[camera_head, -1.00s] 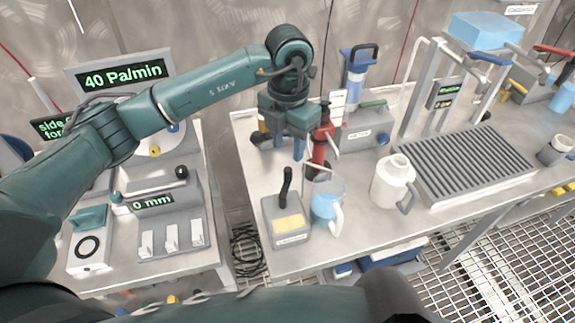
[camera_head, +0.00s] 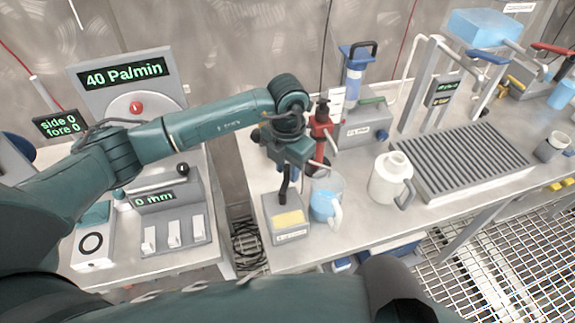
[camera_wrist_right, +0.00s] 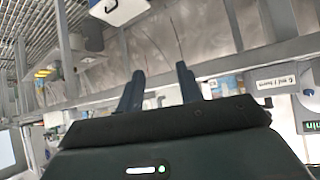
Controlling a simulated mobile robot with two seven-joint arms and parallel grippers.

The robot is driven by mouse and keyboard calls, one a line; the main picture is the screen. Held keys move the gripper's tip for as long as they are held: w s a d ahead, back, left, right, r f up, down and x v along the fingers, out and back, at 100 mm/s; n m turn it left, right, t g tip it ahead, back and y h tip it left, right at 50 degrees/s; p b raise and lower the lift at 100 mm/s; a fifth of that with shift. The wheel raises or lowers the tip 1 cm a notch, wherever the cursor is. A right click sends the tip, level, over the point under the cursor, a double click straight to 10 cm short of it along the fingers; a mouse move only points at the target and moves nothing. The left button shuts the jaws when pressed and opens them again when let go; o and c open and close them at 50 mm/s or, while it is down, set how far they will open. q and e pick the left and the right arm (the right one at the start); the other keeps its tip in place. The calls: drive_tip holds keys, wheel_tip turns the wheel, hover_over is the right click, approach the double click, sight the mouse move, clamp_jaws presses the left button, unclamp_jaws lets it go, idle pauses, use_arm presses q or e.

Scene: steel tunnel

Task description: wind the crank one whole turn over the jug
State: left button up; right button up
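A clear jug (camera_head: 327,207) with blue liquid stands on the steel bench in the head view. Just behind it stands a red device (camera_head: 320,126) with a black top and a thin metal arm reaching toward the jug's rim. Left of the jug is a grey box (camera_head: 287,232) with a yellow panel and an upright black handle (camera_head: 285,191). I cannot tell surely which part is the crank. My left gripper (camera_head: 286,172) points down at the black handle's top; its fingers are mostly hidden, so its grip is unclear. My right gripper (camera_wrist_right: 160,88) is open and empty.
A white jug (camera_head: 390,180) and a ribbed grey rack (camera_head: 465,162) stand to the right. A grey box with a blue cylinder (camera_head: 355,82) stands behind. A gap separates this bench from the left one, with its displays (camera_head: 124,73).

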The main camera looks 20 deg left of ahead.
use_arm(q)
clamp_jaws()
drive_tip(key=shift+d+m+b, duration=0.1)
drive_tip(key=shift+m+b, duration=0.2)
drive_tip(key=shift+b, duration=0.1)
drive_tip(key=shift+d+f+m+b, duration=0.15)
drive_tip(key=shift+d+m+b, duration=0.15)
drive_tip(key=shift+m+b, duration=0.6)
drive_tip(key=m+b, duration=0.1)
drive_tip(key=d+m+b, duration=0.1)
drive_tip(key=b, duration=0.1)
drive_tip(key=shift+s+m, duration=0.1)
drive_tip(key=shift+m, duration=0.3)
drive_tip(key=shift+s+d+m+b, duration=0.1)
drive_tip(key=shift+d+m+b, duration=0.1)
drive_tip(key=shift+m+b, duration=0.2)
use_arm(e)
drive_tip(key=shift+w+a+f+t+y, duration=0.25)
drive_tip(key=shift+a+f, duration=0.1)
drive_tip(key=shift+a, duration=0.2)
drive_tip(key=shift+w+a+f+t+y, duration=0.1)
drive_tip(key=shift+a+f+t+y, duration=0.2)
drive_tip(key=shift+a, duration=0.2)
use_arm(q)
drive_tip(key=shift+r, duration=0.2)
